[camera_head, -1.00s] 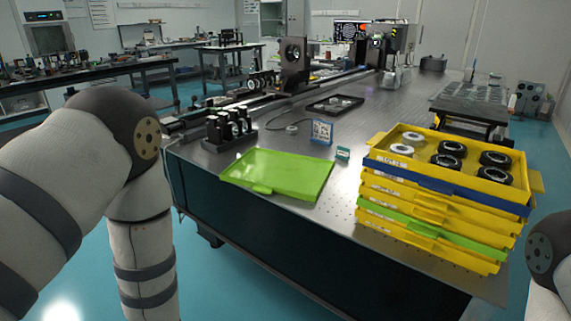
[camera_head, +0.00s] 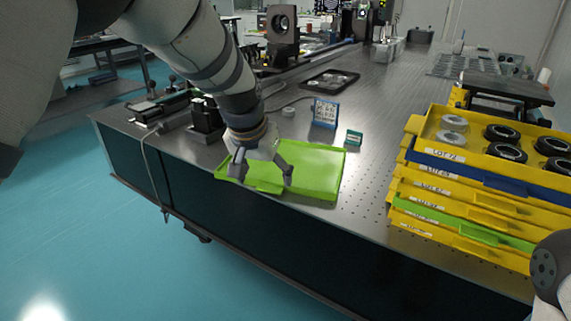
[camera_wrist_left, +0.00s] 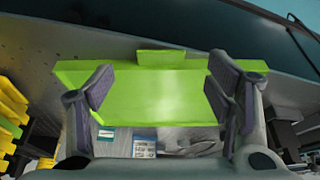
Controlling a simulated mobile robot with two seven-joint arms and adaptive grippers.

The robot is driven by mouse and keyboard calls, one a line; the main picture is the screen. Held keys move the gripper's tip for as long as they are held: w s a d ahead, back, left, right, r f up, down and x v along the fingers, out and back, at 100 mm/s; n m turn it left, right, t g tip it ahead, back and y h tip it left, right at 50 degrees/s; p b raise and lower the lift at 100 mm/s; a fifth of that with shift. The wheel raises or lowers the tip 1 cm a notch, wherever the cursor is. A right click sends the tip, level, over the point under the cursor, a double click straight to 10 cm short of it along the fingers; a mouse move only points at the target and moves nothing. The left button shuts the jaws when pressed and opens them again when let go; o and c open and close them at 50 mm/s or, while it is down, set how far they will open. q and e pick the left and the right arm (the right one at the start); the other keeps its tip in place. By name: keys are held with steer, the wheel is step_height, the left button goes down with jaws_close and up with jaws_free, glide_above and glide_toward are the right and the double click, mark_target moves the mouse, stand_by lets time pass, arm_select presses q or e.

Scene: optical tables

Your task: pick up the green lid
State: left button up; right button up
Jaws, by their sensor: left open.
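The green lid (camera_head: 318,172) lies flat on the metal optical table, near its front edge. My left gripper (camera_head: 262,180) is over the left part of the lid in the head view, fingers spread and pointing down. In the left wrist view the lid (camera_wrist_left: 160,95) spans the space between the two open fingers of my left gripper (camera_wrist_left: 160,92), and its tab (camera_wrist_left: 161,57) points away from the wrist. Nothing is held between the fingers. My left wrist hides part of the lid's far left side in the head view. My right gripper is out of view.
A stack of yellow trays (camera_head: 445,200) with blue and green layers stands right of the lid. Black optics mounts (camera_head: 205,122) are at left. Bare table (camera_head: 375,185) lies between lid and stack.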

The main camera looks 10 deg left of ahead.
mark_target(268, 190)
arm_select(q)
steer(key=x, duration=0.4)
steer(key=shift+f, duration=0.35)
steer(key=shift+r, duration=0.1)
steer(key=shift+c, duration=0.8)
jaws_close()
